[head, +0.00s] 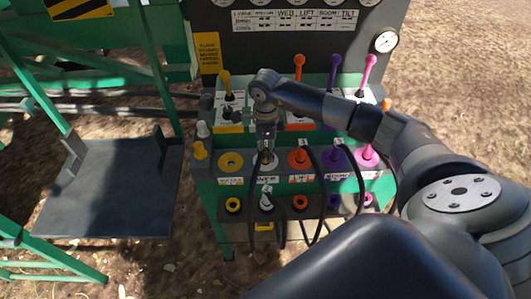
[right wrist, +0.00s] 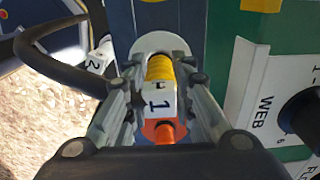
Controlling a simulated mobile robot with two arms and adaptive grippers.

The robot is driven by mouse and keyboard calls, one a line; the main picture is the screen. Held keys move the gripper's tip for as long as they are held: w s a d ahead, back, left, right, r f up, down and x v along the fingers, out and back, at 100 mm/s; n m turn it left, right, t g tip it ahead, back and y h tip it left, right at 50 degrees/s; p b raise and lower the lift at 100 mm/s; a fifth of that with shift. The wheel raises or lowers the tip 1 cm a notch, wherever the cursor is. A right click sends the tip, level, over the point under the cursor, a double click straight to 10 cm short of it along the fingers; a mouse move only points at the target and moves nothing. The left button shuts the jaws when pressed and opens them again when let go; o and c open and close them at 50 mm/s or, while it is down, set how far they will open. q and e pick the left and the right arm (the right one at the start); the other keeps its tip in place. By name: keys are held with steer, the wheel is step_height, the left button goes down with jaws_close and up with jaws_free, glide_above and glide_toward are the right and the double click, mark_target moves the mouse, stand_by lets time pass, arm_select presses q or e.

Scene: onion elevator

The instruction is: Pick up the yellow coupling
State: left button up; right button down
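The coupling has a yellow sleeve (right wrist: 160,68), a white band marked 1 and an orange end, and shows in the right wrist view. It lies between the two fingers of my right gripper (right wrist: 161,82), which look closed in on its sides. A pale round disc is behind its far end. In the head view my right gripper (head: 266,148) points down at the white column of the panel, and the coupling cannot be made out there. My left gripper is not in view.
A green control panel (head: 290,187) carries coloured levers, round sockets and black hoses. A hose (right wrist: 60,65) with a tag marked 2 curves by the left finger. A WEB label plate (right wrist: 258,95) stands to the right. A dark metal platform (head: 105,195) is at the left.

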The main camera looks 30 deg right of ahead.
steer(key=shift+r, duration=0.2)
steer(key=shift+w+r+b, duration=0.1)
steer(key=shift+r+b, duration=0.2)
step_height(320, 180, up, 2)
steer(key=shift+r+b, duration=0.1)
steer(key=shift+b, duration=0.5)
steer(key=s+r+b, duration=0.2)
steer(key=s+b, duration=0.2)
steer(key=s, duration=1.2)
steer(key=shift+a, duration=0.25)
